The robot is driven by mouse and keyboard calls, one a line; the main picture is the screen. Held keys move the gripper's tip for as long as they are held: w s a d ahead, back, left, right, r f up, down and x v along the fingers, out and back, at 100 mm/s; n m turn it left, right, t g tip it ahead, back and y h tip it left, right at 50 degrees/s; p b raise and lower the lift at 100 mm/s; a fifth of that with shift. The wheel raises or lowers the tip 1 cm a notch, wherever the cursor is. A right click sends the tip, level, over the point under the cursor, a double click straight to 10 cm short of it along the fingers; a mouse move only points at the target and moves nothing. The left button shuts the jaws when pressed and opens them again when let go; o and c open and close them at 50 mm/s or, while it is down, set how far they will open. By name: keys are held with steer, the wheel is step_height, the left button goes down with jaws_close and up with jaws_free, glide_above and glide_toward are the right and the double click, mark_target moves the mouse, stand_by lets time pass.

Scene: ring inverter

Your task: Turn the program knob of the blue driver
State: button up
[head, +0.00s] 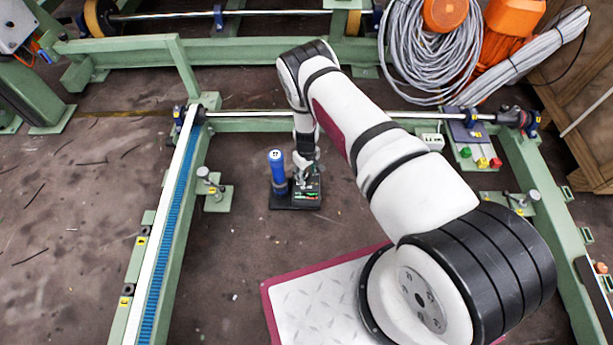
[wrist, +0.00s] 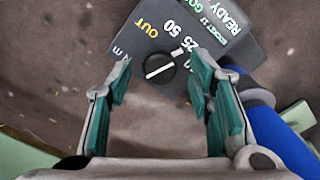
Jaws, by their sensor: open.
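The blue driver (head: 277,168) stands upright on a dark base plate (head: 285,202) on the floor in the head view. In the wrist view its blue body (wrist: 278,135) shows at the lower right, beside a dark panel printed OUT, 50, 25 and READY. The round black program knob (wrist: 161,69) sits on this panel, with a white line slanting up to the right. My gripper (wrist: 160,76) is open, its two green-padded fingers on either side of the knob in the picture. Contact cannot be told. In the head view my gripper (head: 306,172) is over the base, right of the blue body.
A green frame surrounds the spot, with a blue toothed strip (head: 167,240) on its left beam. A rod (head: 265,114) crosses behind the driver. Coiled grey cable (head: 425,60) lies at the back right. Brown floor (head: 65,215) is open at the left.

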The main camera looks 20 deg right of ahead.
steer(key=shift+f, duration=0.45)
jaws_close()
steer(key=n+b, duration=0.1)
steer(key=n, duration=0.2)
steer(key=shift+n, duration=0.4)
steer(key=shift+n+b, duration=0.8)
steer(key=shift+n, duration=1.1)
